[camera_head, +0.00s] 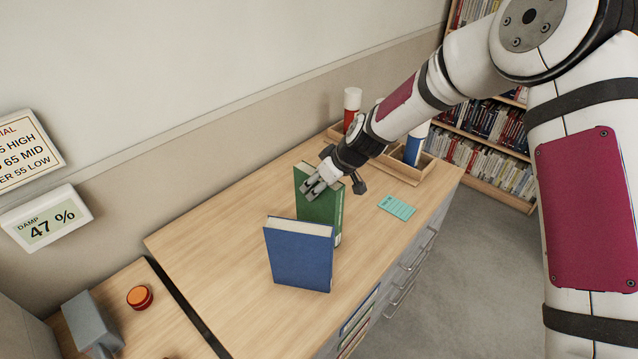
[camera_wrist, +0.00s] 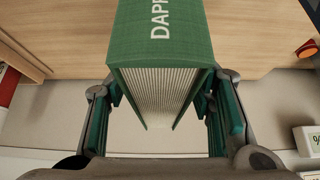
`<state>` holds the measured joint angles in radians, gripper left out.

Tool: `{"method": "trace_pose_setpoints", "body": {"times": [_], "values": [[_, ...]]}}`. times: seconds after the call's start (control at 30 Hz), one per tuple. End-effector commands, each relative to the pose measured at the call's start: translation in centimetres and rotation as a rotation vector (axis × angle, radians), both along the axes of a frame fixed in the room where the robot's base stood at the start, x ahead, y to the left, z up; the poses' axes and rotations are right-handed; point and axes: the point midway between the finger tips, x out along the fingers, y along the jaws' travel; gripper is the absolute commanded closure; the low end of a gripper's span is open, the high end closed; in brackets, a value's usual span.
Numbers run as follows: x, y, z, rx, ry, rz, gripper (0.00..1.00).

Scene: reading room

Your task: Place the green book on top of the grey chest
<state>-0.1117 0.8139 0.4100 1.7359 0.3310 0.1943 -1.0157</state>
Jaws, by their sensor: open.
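The green book (camera_head: 320,208) stands upright on the wooden desk top, behind a blue book (camera_head: 300,257). My gripper (camera_head: 316,186) is at the green book's upper edge, with its fingers open. In the wrist view the green book (camera_wrist: 165,45) reaches between the two open fingers, its lettered spine and page edges showing. Gaps show between the book and the fingers, so it is not clamped. Grey drawer fronts with handles (camera_head: 408,268) show below the desk top's right edge. I cannot tell whether these are the grey chest.
A teal card (camera_head: 397,207) lies right of the books. A wooden tray (camera_head: 408,170) with red and blue bottles stands at the back. On the lower left surface are a grey object (camera_head: 90,322) and an orange-topped round item (camera_head: 139,297). The desk's left part is clear.

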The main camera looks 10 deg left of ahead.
Motion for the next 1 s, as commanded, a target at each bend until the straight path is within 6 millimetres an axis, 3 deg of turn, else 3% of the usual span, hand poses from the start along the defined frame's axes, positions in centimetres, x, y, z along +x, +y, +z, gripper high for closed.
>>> {"method": "trace_pose_setpoints", "body": {"times": [0.17,0.7,1.0], "values": [[-0.1,-0.4,1.1,0.001,-0.002,-0.001,0.51],[-2.8,-5.0,9.3,0.001,-0.003,-0.002,0.51],[-3.3,-5.6,10.4,0.000,0.000,0.000,0.51]]}}
